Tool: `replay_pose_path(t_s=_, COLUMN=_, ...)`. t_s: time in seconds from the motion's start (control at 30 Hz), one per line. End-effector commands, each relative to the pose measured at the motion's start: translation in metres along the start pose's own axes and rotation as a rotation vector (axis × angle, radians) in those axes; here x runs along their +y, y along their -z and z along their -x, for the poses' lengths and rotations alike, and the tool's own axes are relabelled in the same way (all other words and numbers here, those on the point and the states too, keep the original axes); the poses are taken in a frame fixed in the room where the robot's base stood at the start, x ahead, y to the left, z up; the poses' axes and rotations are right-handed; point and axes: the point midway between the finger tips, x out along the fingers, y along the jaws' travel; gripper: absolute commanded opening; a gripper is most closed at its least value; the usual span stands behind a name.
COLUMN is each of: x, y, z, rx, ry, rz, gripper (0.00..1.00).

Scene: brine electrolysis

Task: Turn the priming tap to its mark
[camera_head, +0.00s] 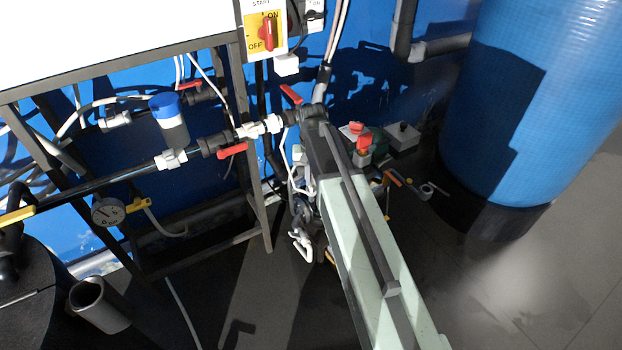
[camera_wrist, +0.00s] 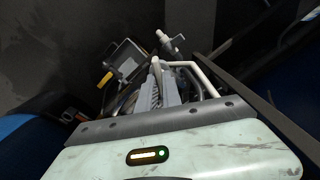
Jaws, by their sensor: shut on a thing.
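In the wrist view my gripper (camera_wrist: 155,88) shows as grey ribbed fingers past the pale green wrist housing. It is shut on a small part taken to be the priming tap, which the fingers and housing mostly hide. A white bent pipe or handle (camera_wrist: 192,66) is close beside the fingers. In the head view my pale green arm crosses the middle and hides part of the pipework. White bent parts (camera_head: 301,242) show left of the arm, low by the frame. The tap's mark and the tap's angle cannot be made out.
Red-handled valves (camera_head: 232,151) and a blue-capped fitting (camera_head: 168,118) sit on the pipe at left, with a gauge (camera_head: 108,211) below. Red knobs (camera_head: 364,145) stand right of my arm. A big blue tank (camera_head: 540,95) is at right. Grey floor is clear at lower right.

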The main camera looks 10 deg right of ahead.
Motion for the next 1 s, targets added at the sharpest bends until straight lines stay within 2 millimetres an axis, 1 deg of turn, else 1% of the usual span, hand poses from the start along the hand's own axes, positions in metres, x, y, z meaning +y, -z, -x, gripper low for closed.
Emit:
replay_pose_path(t_s=0.2, x=-0.0001, y=-0.0003, z=-0.0001, rx=-0.001, ry=0.000, rz=0.194, gripper=0.00)
replay_pose_path(t_s=0.5, x=-0.0002, y=-0.0004, z=-0.0001, rx=-0.001, ry=0.000, rz=0.404, gripper=0.00)
replay_pose_path(t_s=0.7, x=-0.0003, y=-0.0005, z=-0.0001, rx=-0.001, ry=0.000, rz=0.486, gripper=0.00)
replay_pose_path(t_s=1.0, x=-0.0003, y=-0.0007, z=-0.0002, rx=-0.001, ry=0.000, rz=0.532, gripper=0.00)
